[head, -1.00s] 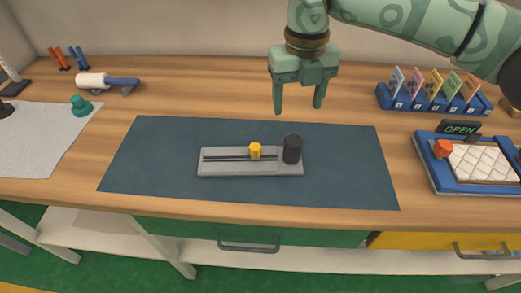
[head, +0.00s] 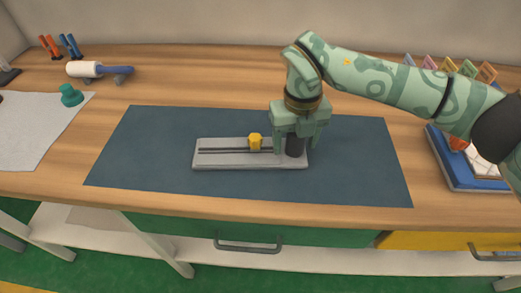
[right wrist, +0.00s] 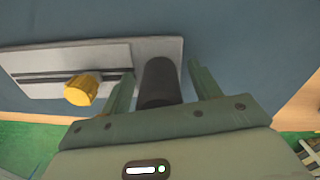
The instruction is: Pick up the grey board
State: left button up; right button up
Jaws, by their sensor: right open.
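The grey board (head: 222,160) lies flat on the dark blue mat, with a dark slot along it. A yellow knob (head: 255,141) sits on the slot, and a black cylinder (head: 296,147) stands upright at its right end. My right gripper (head: 296,145) is lowered over that end, open, with its fingers on either side of the black cylinder. In the right wrist view the board (right wrist: 60,60) and cylinder (right wrist: 157,82) show, with gaps visible beside the cylinder between the open fingers (right wrist: 160,78). My left gripper is not in view.
The blue mat (head: 140,150) around the board is clear. A paint roller (head: 95,69) and a teal knobbed piece (head: 70,95) are at the left. A blue tray (head: 462,180) stands at the right, partly hidden by my right arm.

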jog(key=shift+c, duration=0.9)
jog(key=c, duration=1.1)
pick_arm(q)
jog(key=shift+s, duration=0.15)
pick_arm(e)
jog(key=shift+c, duration=0.2)
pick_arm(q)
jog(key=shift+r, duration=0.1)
pick_arm(e)
jog(key=shift+r, duration=0.1)
